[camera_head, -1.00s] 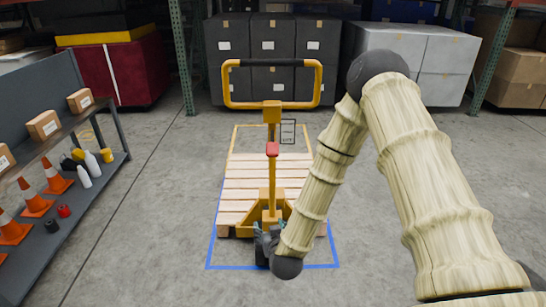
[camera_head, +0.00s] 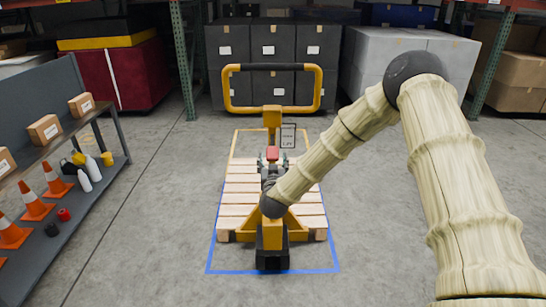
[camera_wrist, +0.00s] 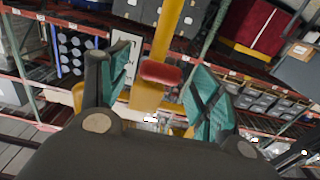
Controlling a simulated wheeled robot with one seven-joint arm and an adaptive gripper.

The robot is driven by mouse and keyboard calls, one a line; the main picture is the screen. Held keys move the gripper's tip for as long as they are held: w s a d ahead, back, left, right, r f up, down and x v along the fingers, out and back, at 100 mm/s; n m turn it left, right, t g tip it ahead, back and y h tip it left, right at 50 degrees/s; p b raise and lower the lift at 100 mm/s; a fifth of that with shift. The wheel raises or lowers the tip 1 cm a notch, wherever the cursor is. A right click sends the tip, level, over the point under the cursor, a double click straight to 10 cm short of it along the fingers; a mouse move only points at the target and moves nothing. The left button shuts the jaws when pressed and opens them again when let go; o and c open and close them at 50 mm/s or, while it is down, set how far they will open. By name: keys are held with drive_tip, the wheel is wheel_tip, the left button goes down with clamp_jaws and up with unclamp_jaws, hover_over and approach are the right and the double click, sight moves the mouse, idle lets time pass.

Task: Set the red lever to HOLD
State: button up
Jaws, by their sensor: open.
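The red lever (camera_head: 272,154) is a small red grip on the yellow mast of a pallet jack (camera_head: 273,115), below its wide loop handle. In the wrist view the red lever (camera_wrist: 161,73) lies between my two finger pads, a little beyond them, with a gap on both sides. My gripper (camera_head: 271,162) is open just below and in front of the lever in the head view. A small placard (camera_head: 288,136) stands right of the mast; its lettering is too small to read surely. My forearm and wrist hide part of the mast.
The jack stands at a wooden pallet (camera_head: 240,190) inside a blue and yellow floor outline. A shelf (camera_head: 62,190) with cones, bottles and boxes is at left. Dark totes (camera_head: 270,50) stand behind. The concrete floor around the pallet is clear.

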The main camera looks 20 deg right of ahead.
sight(273, 149)
drive_tip(key=shift+x, duration=1.5)
